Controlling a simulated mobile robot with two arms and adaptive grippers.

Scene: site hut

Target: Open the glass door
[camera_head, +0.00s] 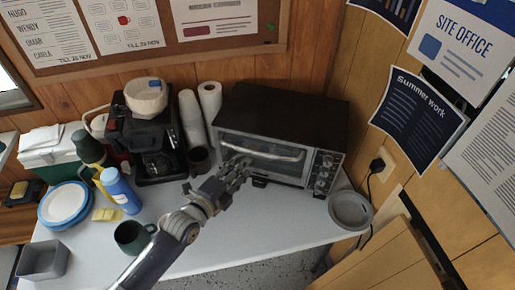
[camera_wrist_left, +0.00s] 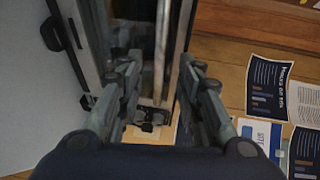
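A black toaster oven (camera_head: 282,115) with a silver front stands at the back of the white table. Its glass door (camera_head: 285,168) looks shut, with a pale bar handle (camera_head: 275,151) along the top. My left gripper (camera_head: 240,163) is in front of the left part of the door, near the handle. In the left wrist view, its fingers (camera_wrist_left: 158,75) are spread apart, with the handle bar (camera_wrist_left: 162,45) running between them. I cannot tell whether either finger touches the bar. My right gripper is not in view.
A green mug (camera_head: 133,236) is near my left arm. The table's front middle (camera_head: 240,225) is clear.

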